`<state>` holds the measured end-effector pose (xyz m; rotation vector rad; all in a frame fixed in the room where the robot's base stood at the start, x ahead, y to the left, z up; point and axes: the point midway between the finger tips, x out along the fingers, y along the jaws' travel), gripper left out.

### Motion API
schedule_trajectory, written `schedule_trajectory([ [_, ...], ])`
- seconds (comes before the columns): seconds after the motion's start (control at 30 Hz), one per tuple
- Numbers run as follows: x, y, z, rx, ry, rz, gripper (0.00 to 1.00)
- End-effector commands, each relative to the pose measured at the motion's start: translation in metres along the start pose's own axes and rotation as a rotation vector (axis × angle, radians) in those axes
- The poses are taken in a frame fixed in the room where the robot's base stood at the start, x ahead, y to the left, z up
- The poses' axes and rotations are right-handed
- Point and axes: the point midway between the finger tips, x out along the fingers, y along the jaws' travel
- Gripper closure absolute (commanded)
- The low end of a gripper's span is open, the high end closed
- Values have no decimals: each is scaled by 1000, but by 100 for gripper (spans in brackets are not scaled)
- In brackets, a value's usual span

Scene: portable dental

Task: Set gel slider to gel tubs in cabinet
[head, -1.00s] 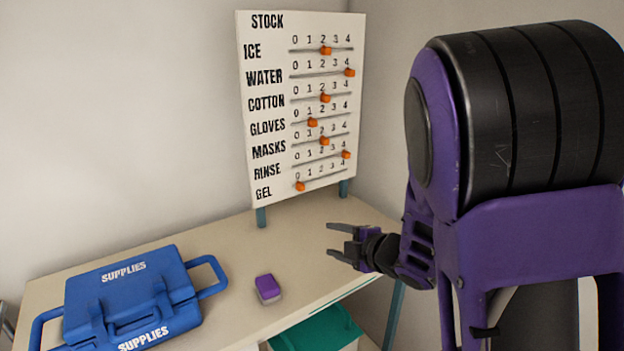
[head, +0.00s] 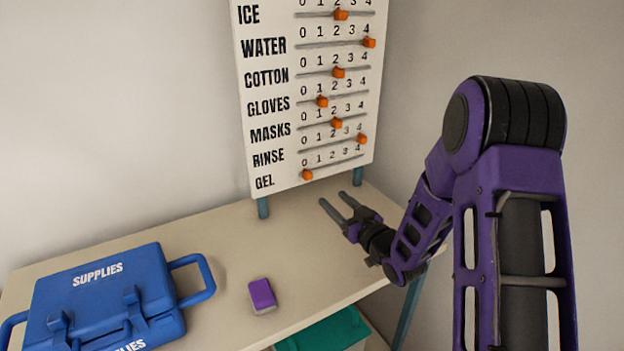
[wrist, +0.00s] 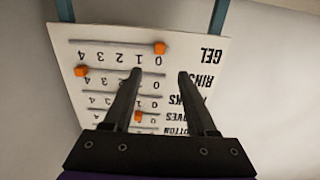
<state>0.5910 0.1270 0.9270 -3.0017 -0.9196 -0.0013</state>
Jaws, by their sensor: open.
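The white STOCK board (head: 310,100) stands upright on the table's back edge. Its bottom row is labelled GEL, and the orange gel slider (head: 307,174) sits at 0 on its rail. My gripper (head: 332,198) is open and empty, in front of the board's lower part and pointing toward it. In the wrist view the board is upside down, and the gel slider (wrist: 159,48) shows just beyond the gap between my fingertips (wrist: 160,75), apart from them. No gel tubs or cabinet inside can be made out.
A blue supplies case (head: 105,300) lies at the table's left. A purple and grey block (head: 262,296) is near the front middle. A teal object (head: 325,333) shows below the table's front edge. The tabletop (head: 225,245) between case and board is clear.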

Motion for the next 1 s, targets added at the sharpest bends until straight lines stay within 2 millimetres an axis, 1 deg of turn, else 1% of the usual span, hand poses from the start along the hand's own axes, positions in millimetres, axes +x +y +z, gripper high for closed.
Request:
schedule_trajectory([
  [0.03, 13, -1, 0, -1, 1, -2, 43],
  [0.3, 71, -1, 0, -3, 1, -2, 43],
  [0.5, 103, -1, 0, -3, 0, -2, 43],
  [0.6, 113, 0, 1, -3, -2, -1, 43],
  [0.7, 118, 0, 0, -3, -1, 0, 43],
  [0.97, 119, 0, 0, -3, -2, 0, 43],
  [1.0, 119, 0, 0, -3, -2, 0, 44],
])
